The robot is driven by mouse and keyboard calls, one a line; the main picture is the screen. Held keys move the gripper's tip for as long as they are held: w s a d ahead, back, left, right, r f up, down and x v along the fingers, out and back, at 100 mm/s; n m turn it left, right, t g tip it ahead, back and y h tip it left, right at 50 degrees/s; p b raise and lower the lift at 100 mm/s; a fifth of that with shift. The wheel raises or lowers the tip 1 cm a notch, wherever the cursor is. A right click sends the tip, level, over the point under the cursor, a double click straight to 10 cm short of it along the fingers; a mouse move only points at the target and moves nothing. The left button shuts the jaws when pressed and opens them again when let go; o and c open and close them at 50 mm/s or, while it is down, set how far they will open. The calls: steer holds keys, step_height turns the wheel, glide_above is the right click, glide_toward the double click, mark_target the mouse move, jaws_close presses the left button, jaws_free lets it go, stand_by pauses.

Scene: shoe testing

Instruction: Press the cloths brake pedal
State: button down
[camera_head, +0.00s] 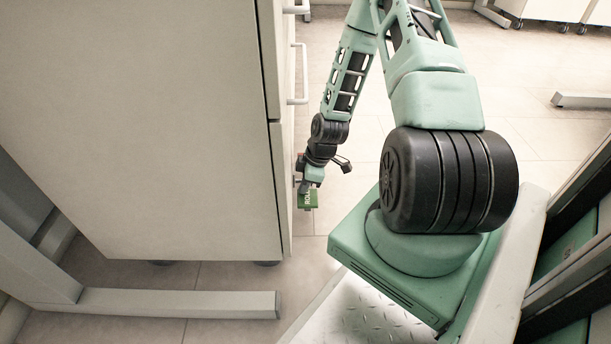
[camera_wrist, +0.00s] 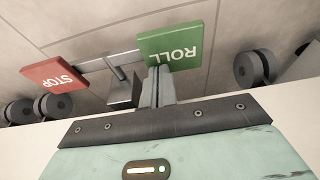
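A red pedal marked STOP (camera_wrist: 54,77) and a green pedal marked ROLL (camera_wrist: 171,47) show in the wrist view, joined by a grey metal lever (camera_wrist: 121,75). The green pedal (camera_head: 307,200) also shows in the head view, low beside the cabinet. My gripper (camera_wrist: 157,76) has its fingers together with nothing seen between them. Its tips are at the lower edge of the green pedal; I cannot tell whether they touch it. In the head view my gripper (camera_head: 309,185) is just above the green pedal. The red pedal lies to the left, clear of my fingers.
Black caster wheels stand at the right (camera_wrist: 254,68) and left (camera_wrist: 52,105) in the wrist view. A large beige cabinet (camera_head: 140,120) with white handles stands close left of my arm. A metal frame foot (camera_head: 180,303) lies on the tiled floor. Open floor lies behind.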

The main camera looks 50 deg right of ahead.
steer(key=shift+f, duration=0.2)
step_height(320, 180, up, 7)
steer(key=p, duration=0.7)
steer(key=shift+r, duration=0.1)
steer(key=shift+s, duration=0.1)
stand_by(0.7)
